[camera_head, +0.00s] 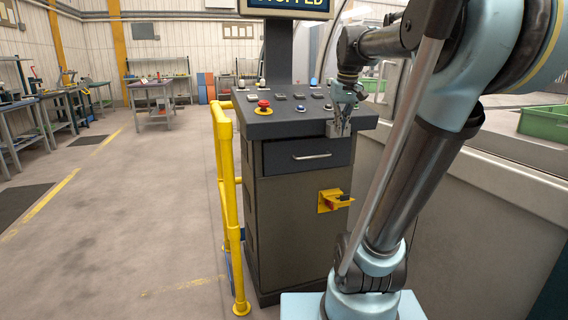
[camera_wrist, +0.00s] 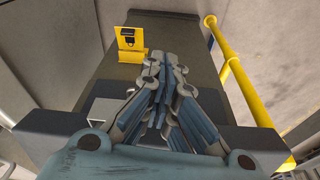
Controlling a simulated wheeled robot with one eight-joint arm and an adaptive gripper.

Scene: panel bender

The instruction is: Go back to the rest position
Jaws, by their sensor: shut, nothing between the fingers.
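My gripper (camera_head: 338,128) hangs in front of the right part of the control console's sloped top in the head view. In the wrist view my gripper (camera_wrist: 160,62) points down along the cabinet front with its fingers together and empty. The dark grey console (camera_head: 285,215) stands upright with a drawer (camera_head: 308,156) that looks shut. My arm covers part of the console's right side.
A red emergency button (camera_head: 263,107) and several other buttons sit on the console top. A yellow guard rail (camera_head: 229,200) stands close on the left. A green bin (camera_head: 545,122) is at the far right. The floor (camera_head: 130,230) left of the rail is clear. Workbenches (camera_head: 152,103) stand at the back.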

